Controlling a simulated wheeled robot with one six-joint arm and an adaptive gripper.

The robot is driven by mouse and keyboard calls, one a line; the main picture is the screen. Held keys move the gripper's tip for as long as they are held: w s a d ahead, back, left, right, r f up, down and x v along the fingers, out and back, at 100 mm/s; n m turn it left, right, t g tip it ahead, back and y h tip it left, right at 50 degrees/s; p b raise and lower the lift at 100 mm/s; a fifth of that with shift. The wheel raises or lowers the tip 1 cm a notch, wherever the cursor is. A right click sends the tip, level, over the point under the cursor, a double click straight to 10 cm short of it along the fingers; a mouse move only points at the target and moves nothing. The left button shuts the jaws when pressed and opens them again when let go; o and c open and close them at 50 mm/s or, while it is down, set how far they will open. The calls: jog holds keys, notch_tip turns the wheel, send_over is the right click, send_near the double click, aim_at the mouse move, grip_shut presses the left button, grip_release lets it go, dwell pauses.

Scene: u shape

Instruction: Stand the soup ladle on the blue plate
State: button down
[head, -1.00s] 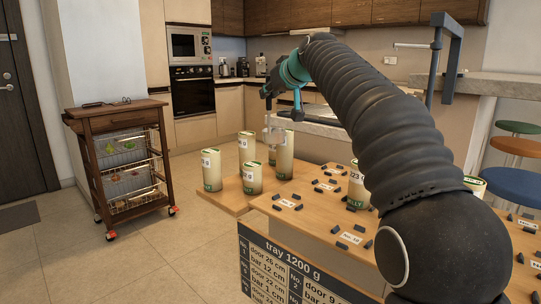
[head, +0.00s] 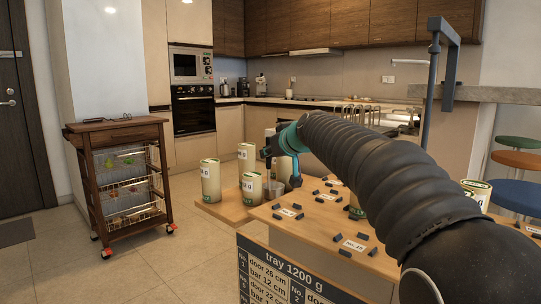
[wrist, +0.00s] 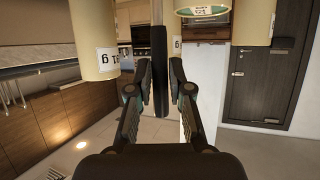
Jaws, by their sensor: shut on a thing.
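My gripper (head: 267,160) is over the far left table, among the canisters. In the wrist view, my gripper (wrist: 160,85) is shut on a dark upright bar, which appears to be the handle of the soup ladle (wrist: 160,50). In the head view, a greyish part hanging below the gripper is small and partly hidden, so I cannot tell the ladle's bowl clearly or whether it touches anything. I cannot make out the blue plate in either view.
Tall cream canisters (head: 210,181) stand close around the gripper on the low wooden board (head: 222,212). Small dark blocks and labels lie on the nearer wooden table (head: 318,232). A wooden trolley (head: 118,185) stands left; open floor lies between.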

jog(key=c, duration=1.5)
grip_release()
jog(key=o, duration=0.4)
